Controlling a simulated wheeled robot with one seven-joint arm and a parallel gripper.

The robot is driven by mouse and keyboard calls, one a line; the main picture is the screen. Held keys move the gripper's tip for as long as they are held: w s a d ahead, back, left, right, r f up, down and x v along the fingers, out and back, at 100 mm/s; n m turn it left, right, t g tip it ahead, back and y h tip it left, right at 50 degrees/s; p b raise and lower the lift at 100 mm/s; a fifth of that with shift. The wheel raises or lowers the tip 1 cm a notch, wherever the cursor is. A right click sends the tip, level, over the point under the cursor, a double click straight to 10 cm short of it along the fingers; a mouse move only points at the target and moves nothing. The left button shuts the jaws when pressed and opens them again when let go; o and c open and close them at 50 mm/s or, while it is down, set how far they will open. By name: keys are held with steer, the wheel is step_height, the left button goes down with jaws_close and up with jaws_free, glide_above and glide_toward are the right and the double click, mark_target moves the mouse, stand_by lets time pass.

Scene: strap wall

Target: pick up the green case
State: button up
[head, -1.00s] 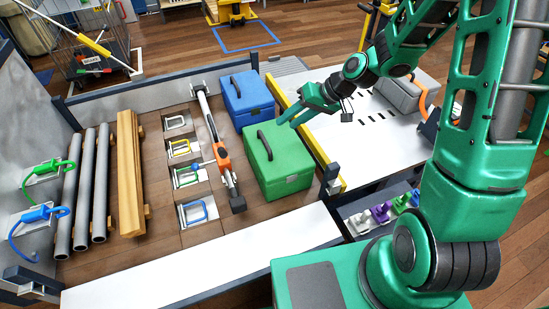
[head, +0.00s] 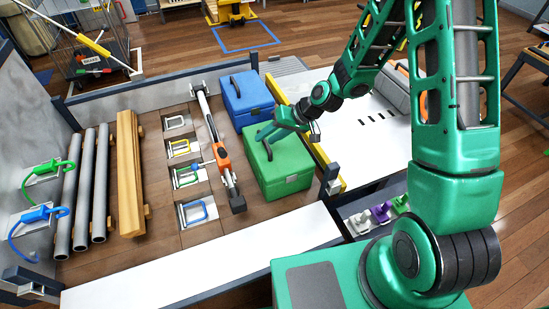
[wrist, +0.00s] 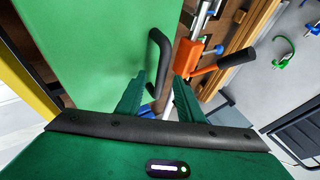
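The green case (head: 287,172) stands on the wooden deck, in front of the blue case. Its dark handle (head: 267,150) is on the top, partly covered by my gripper. My gripper (head: 262,134) is over the top of the green case at its handle, with the fingers apart. In the wrist view the green case (wrist: 90,45) fills the upper left. Its black handle (wrist: 160,45) lies ahead of and partly between the open fingers (wrist: 160,82), nearer the left finger. Whether a finger touches the handle I cannot tell.
The blue case (head: 248,98) stands just behind the green case. An orange-and-grey strap tool (head: 222,158) lies close to its left. A yellow-edged barrier (head: 318,150) and white surface (head: 370,135) are on its right. Pipes (head: 85,195) and wooden beams (head: 130,175) lie further left.

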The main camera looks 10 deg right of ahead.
steer(key=shift+f, duration=0.1)
steer(key=shift+c, duration=0.7)
jaws_close()
stand_by(0.7)
